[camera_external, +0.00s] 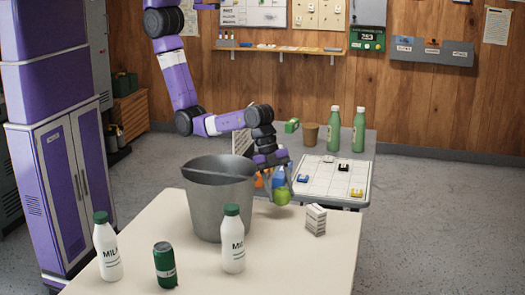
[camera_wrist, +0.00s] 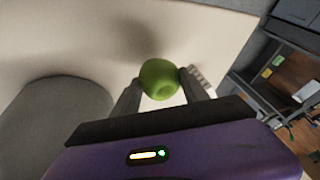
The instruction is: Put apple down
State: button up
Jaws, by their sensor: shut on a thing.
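A green apple (camera_external: 282,196) is held between the fingertips of my gripper (camera_external: 271,182), near the far edge of the cream table (camera_external: 310,258). In the wrist view the apple (camera_wrist: 160,79) sits between the two fingers of my gripper (camera_wrist: 160,90), which are shut on it. A dark shadow lies on the table top beyond it, and the apple seems to be above the surface. I cannot tell the exact height.
A grey metal bucket (camera_external: 218,200) stands just left of my gripper. A small white carton (camera_external: 315,219) is close on the right. Milk bottles (camera_external: 232,240) (camera_external: 106,247) and a green can (camera_external: 165,266) stand nearer. A farther table holds green bottles (camera_external: 334,130) and a white board (camera_external: 330,180).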

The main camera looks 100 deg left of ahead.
aim_at(280, 202)
jog(key=shift+f, duration=2.1)
jog(key=shift+f, duration=0.2)
jog(key=o, duration=1.5)
jog(key=shift+r, duration=0.1)
jog(key=shift+r, duration=0.2)
jog(key=v, duration=1.2)
